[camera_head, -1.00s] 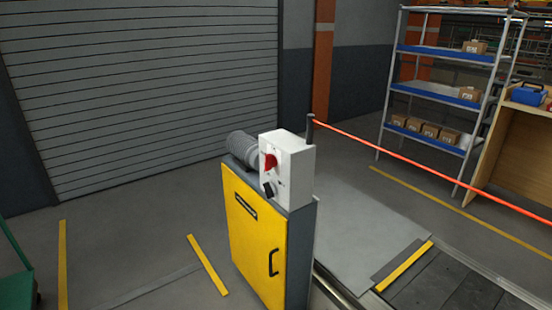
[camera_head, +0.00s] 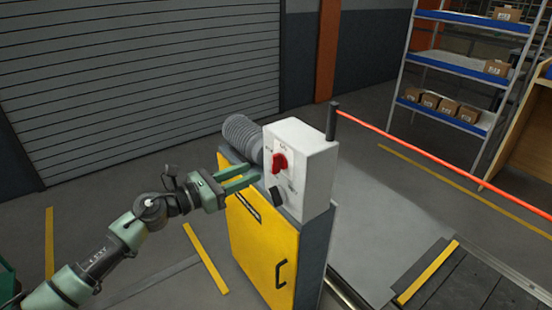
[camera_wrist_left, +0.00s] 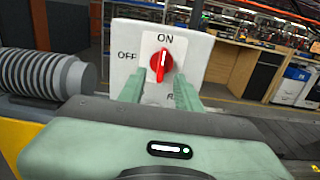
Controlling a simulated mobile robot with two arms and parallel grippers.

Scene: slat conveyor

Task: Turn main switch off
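The main switch is a red rotary knob (camera_head: 279,163) on the front of a white control box (camera_head: 312,165). In the left wrist view the red knob (camera_wrist_left: 161,65) stands nearly upright, its upper end towards the ON label above. The OFF label is to its left. My left gripper (camera_head: 256,172) is open, its two green fingers pointing at the box just left of and below the knob. Contact with the box cannot be told. My right gripper is not in view.
A black selector (camera_head: 276,196) sits below the knob. The box stands on a yellow cabinet (camera_head: 262,245), beside a grey ribbed hose (camera_head: 241,136). A dark post (camera_head: 332,121) with a red line rises behind the box. Open floor lies to the left.

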